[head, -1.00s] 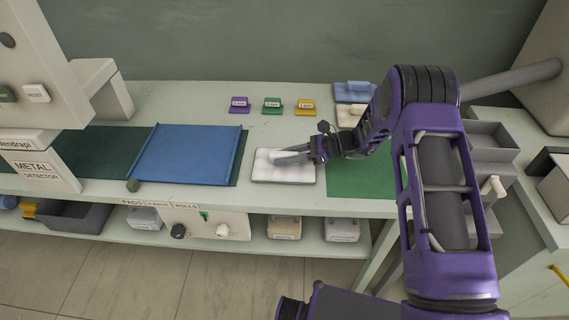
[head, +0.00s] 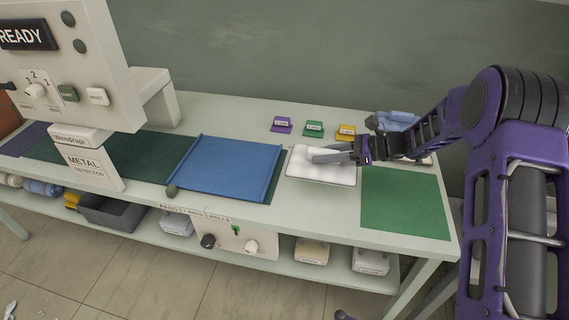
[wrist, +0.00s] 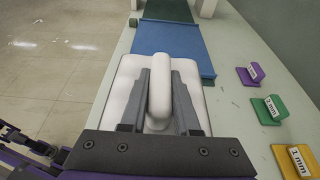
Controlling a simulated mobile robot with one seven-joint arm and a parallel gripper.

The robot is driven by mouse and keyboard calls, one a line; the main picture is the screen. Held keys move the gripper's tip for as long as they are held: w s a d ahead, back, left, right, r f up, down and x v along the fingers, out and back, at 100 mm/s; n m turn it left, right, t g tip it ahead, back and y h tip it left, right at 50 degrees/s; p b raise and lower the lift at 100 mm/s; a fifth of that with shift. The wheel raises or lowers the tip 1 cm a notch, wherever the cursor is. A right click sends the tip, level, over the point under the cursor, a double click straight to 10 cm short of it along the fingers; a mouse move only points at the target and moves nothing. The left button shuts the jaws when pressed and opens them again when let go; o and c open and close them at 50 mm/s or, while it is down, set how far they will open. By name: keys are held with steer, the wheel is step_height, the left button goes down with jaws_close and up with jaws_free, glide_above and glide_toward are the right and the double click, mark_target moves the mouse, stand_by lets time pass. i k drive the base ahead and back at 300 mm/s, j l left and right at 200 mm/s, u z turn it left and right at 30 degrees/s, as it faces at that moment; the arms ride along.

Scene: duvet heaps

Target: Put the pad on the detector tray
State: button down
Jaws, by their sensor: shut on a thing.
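The pad (head: 320,171) is a white, puffy slab with a rounded handle bar (wrist: 160,92) on top. My gripper (head: 335,155) is shut on that handle, with one dark finger on each side in the wrist view (wrist: 161,84). The pad is just right of the blue detector tray (head: 222,167) in the head view; I cannot tell whether it touches the table or hangs slightly above. The tray is flat with raised side rims and looks empty. It lies on the dark green belt and also shows beyond the pad in the wrist view (wrist: 172,40).
The metal detector (head: 85,165) stands over the belt at left, its display reading READY. Purple (head: 281,125), green (head: 314,128) and yellow (head: 346,131) labelled blocks stand behind. A green mat (head: 405,203) lies right of the pad. A shelf below holds more pads.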

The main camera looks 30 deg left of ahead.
mark_target(228, 164)
steer(key=j, duration=0.75)
steer(key=k+j, duration=0.1)
steer(key=j, duration=0.65)
